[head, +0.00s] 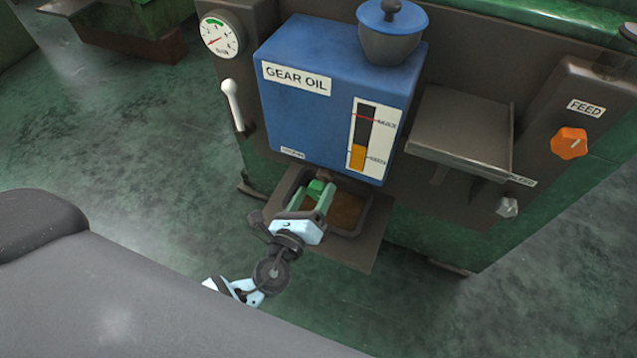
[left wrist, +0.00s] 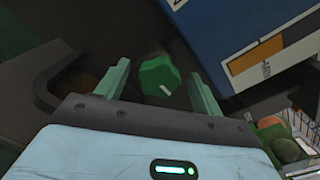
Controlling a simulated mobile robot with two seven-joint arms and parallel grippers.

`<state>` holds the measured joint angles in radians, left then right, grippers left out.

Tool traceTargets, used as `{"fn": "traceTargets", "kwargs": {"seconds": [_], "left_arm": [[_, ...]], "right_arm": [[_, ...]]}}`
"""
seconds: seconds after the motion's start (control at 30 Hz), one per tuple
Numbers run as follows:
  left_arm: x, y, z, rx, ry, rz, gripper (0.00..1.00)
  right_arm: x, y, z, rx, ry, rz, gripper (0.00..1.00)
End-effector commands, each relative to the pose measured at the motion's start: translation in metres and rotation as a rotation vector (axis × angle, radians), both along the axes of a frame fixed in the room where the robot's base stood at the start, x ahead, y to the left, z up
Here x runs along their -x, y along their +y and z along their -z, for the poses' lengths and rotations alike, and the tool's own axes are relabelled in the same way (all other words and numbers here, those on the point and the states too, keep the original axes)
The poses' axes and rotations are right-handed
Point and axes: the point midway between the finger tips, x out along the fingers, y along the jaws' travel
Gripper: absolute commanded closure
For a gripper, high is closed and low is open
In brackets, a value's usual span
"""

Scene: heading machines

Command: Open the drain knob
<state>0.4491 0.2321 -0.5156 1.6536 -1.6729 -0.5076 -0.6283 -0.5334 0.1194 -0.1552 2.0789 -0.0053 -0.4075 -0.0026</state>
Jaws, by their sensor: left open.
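The green drain knob (left wrist: 160,76) sits below the blue gear oil tank (head: 330,95), and in the left wrist view it lies between the two green fingers of my left gripper (left wrist: 160,88). A white mark shows on the knob's face. The fingers are open, with a gap visible on both sides of the knob. In the head view my left gripper (head: 308,205) is over the drip tray, with its fingertips by the knob (head: 316,188). The knob is partly hidden there by the fingers. My right gripper is not in view.
The drip tray (head: 378,215) under the tank holds brown oil. A white lever (head: 232,104) and a gauge (head: 220,34) are left of the tank. A grey shelf (head: 460,130) and an orange feed knob (head: 569,143) are to the right. The floor at left is clear.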

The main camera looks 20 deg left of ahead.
Motion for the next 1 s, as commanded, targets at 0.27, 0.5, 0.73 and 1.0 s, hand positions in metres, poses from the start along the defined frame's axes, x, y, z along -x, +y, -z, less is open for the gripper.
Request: {"fn": "traceTargets", "kwargs": {"seconds": [0.27,0.5,0.73,1.0], "left_arm": [[0.034,0.001,0.001,-0.001,0.001,0.001,0.33],[0.038,0.001,-0.001,0.000,-0.001,0.000,0.33],[0.038,0.001,0.000,0.000,-0.001,0.001,0.33],[0.044,0.003,0.007,0.045,0.030,-0.009,0.33]], "right_arm": [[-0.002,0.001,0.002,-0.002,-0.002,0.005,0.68],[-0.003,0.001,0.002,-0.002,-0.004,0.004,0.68],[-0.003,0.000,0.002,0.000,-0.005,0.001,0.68],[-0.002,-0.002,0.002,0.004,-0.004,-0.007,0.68]]}}
